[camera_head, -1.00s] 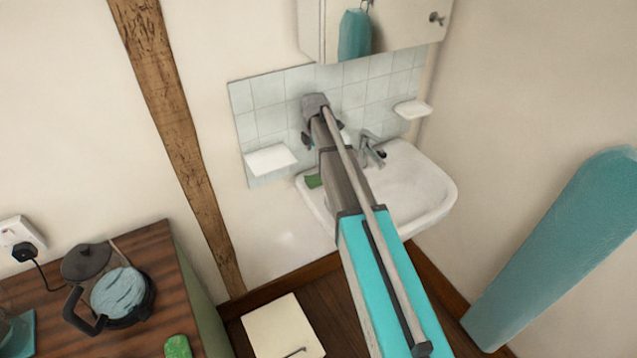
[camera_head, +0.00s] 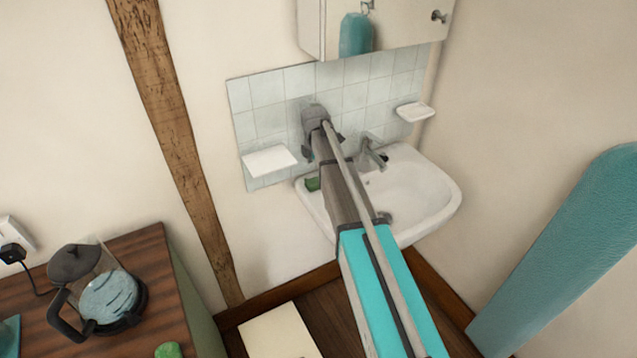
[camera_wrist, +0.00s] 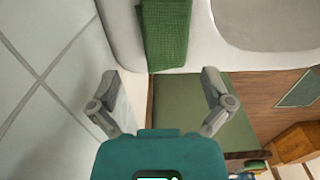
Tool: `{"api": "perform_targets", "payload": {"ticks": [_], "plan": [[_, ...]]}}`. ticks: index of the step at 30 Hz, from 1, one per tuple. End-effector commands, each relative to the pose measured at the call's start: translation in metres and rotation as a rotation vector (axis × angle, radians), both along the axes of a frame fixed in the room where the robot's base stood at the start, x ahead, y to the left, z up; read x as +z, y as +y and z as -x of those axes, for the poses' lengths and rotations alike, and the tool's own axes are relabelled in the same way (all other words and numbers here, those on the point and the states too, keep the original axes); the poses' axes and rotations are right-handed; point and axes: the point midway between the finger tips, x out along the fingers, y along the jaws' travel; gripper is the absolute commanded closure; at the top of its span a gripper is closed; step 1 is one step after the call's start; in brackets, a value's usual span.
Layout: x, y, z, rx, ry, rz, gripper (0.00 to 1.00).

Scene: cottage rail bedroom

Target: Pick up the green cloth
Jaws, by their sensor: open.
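The green cloth (camera_wrist: 165,32) lies over the edge of the white sink in the wrist view, just beyond my fingertips and between their lines. In the head view a small part of the green cloth (camera_head: 313,184) shows at the left rim of the sink, beside my arm. My gripper (camera_wrist: 160,82) is open and empty, with its two fingers spread apart. In the head view my gripper (camera_head: 322,150) is mostly hidden behind my wrist, above the sink's left back corner. The cloth is not touching the fingers in the wrist view.
The white sink (camera_head: 425,190) has a tap (camera_head: 372,150) right of my gripper. A white shelf (camera_head: 269,161) juts from the tiles on the left. A cabinet (camera_head: 405,22) hangs above. A kettle (camera_head: 100,290) stands on the wooden top at lower left.

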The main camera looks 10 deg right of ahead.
Motion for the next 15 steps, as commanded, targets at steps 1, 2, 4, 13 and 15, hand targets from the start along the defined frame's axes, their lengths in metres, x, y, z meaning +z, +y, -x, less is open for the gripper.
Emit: {"api": "perform_targets", "payload": {"ticks": [1,2,4,13,15], "plan": [[0.0,0.0,0.0,0.0,0.0,0.0,0.0],[0.0,0.0,0.0,0.0,0.0,0.0,0.0],[-0.001,0.0,0.0,0.0,0.0,0.0,0.0],[-0.015,-0.003,0.001,-0.001,0.0,0.0,0.0],[-0.021,-0.005,0.001,-0.001,0.0,0.0,0.0]]}}
